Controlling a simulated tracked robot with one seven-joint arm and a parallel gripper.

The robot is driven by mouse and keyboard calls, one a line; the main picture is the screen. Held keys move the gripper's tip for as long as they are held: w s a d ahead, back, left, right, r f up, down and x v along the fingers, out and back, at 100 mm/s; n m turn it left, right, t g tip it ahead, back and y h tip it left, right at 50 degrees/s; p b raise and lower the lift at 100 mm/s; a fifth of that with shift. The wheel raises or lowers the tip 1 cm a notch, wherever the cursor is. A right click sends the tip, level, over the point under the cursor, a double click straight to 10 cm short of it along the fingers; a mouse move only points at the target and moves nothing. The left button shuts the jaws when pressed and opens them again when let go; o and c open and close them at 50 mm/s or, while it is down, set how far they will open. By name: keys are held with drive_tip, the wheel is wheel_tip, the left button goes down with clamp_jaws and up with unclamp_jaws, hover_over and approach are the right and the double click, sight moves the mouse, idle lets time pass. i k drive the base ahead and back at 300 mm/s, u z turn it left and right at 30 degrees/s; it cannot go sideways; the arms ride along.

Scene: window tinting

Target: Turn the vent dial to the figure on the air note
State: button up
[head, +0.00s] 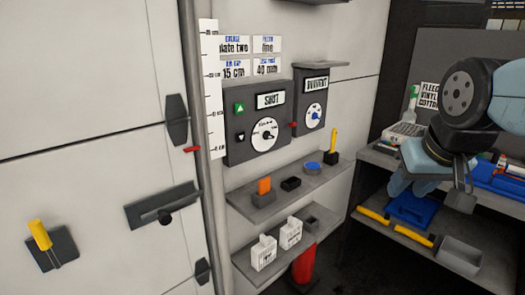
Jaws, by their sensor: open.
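A grey panel on the wall with a label that seems to read "VENT" (316,84) carries a small white dial (314,112) with a blue centre. The dial's figures and setting are too small to read. Several paper notes are above and left of it. One seems to read "15 cm" (233,72) under a small blue heading, perhaps "air"; another seems to read "40 mm" (267,68). My gripper (460,198) hangs at the right, open, pointing down in front of the shelves, well apart from the dial. Nothing shows between its fingers.
A larger panel labelled "SHOT" (228,148) has a white dial (265,134) and green and black buttons. Two wall shelves (240,208) below hold small items, including an orange piece and white boxes. A grey bench (410,240) with tools stands at right. A door with handle (165,208) is left.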

sight(267, 136)
drive_tip(key=k, duration=0.6)
drive_tip(key=u, duration=0.85)
drive_tip(key=i, duration=1)
